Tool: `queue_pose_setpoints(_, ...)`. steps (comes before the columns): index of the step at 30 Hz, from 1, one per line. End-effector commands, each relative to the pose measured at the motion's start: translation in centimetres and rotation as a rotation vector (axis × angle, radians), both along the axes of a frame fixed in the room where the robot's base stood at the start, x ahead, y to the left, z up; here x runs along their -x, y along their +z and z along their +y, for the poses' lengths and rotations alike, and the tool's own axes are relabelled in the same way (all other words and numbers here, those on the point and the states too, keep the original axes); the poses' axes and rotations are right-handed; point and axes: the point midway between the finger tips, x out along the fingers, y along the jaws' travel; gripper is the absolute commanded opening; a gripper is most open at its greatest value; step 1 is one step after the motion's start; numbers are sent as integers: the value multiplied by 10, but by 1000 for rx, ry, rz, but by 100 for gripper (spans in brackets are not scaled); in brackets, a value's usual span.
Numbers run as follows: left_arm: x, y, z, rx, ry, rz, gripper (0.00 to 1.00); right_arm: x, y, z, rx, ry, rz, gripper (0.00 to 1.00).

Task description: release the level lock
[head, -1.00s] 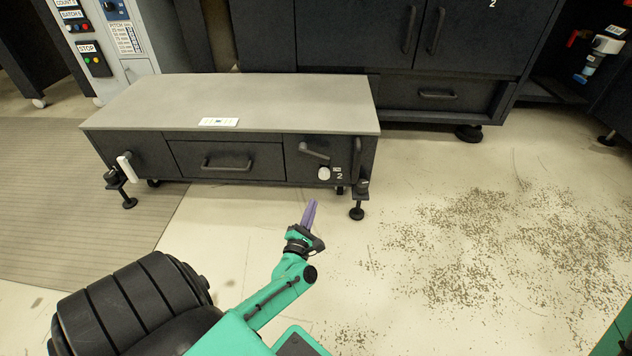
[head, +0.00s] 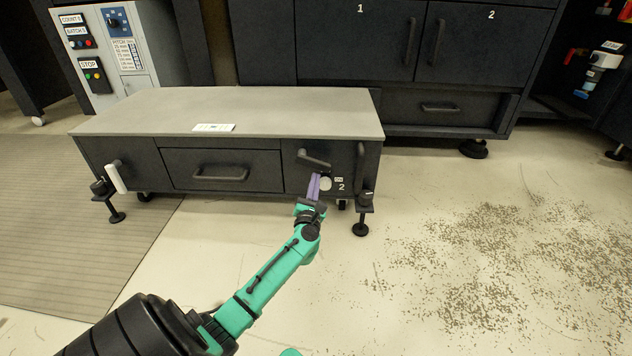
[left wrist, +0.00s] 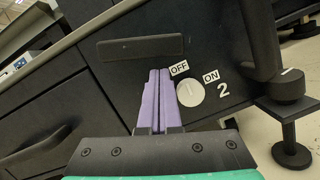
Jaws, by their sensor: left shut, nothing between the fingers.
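A low dark cabinet with a grey top (head: 150,115) stands ahead. On its right front panel are a dark lever handle (head: 313,160) and a round white knob (head: 325,184) marked 2. In the left wrist view the knob (left wrist: 190,93) sits beside OFF and ON labels, and the dark lever (left wrist: 140,47) lies above it. My left gripper (head: 315,176) has purple fingers, shut and empty, just left of the knob and below the lever. Its fingertips (left wrist: 159,72) look close to the panel; contact is unclear. No part is labelled level lock. My right gripper is out of view.
Tall cabinets (head: 440,60) stand behind. Debris (head: 490,260) covers the floor at right.

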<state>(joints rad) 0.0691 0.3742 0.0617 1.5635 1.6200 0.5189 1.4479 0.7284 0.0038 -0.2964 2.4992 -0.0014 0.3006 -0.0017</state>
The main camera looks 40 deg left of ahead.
Motion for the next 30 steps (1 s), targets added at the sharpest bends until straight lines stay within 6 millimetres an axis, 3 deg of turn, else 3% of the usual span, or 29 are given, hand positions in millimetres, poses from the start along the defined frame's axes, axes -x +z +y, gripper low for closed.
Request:
queue_pose_setpoints(12, -2, 8, -3, 0, -1, 2, 0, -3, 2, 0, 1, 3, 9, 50)
queue_pose_setpoints(20, -11, 30, -16, 3, -1, 1, 0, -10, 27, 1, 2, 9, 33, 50)
queue_pose_setpoints(30, -11, 27, -17, -1, -2, 3, 0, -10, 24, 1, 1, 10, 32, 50)
